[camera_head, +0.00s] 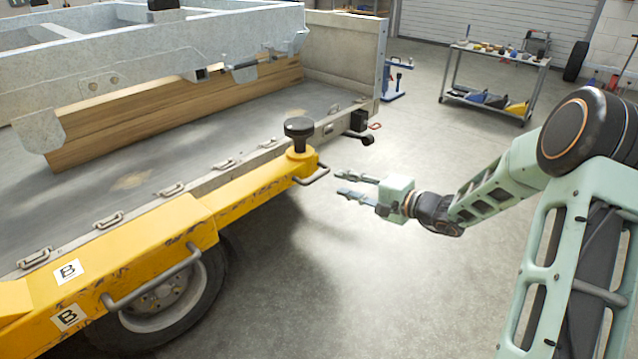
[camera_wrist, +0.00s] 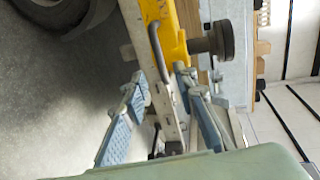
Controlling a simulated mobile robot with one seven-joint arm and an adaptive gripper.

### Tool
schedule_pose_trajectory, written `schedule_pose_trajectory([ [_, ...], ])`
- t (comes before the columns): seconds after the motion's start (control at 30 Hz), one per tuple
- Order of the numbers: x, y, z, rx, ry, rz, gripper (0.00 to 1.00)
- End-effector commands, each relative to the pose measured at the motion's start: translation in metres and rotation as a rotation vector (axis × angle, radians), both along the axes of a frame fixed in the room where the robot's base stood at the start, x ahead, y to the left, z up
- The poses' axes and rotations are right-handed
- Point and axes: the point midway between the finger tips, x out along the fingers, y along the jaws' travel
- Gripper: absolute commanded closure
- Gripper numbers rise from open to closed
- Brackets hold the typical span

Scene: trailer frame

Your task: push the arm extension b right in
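The yellow arm extension B (camera_head: 262,184) reaches out along the trailer's side from a wider yellow housing (camera_head: 150,238) marked with B labels (camera_head: 68,271). A black round pad (camera_head: 299,127) stands upright on its outer end. A grey bar handle (camera_head: 318,177) sits at that end; it also shows in the wrist view (camera_wrist: 157,50). My gripper (camera_head: 341,183) is open and empty, just right of the handle. In the wrist view, the open fingers (camera_wrist: 162,74) point at the extension's end, with the handle roughly between their tips. Whether they touch it cannot be told.
A second grey handle (camera_head: 155,275) is on the housing above a wheel (camera_head: 165,300). The trailer bed (camera_head: 215,125) carries a metal frame and wooden boards (camera_head: 170,110). A tool cart (camera_head: 495,80) stands at the back right. The floor around my gripper is clear.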

Motion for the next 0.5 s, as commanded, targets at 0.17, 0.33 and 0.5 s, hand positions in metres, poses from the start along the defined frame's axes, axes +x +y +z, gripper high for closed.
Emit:
schedule_pose_trajectory([
  [0.17, 0.018, 0.026, -0.007, 0.0, 0.0, 0.006, 0.73],
  [0.33, 0.038, 0.051, -0.015, -0.002, 0.001, 0.004, 0.73],
  [0.5, 0.052, 0.068, -0.019, -0.001, 0.002, 0.003, 0.73],
])
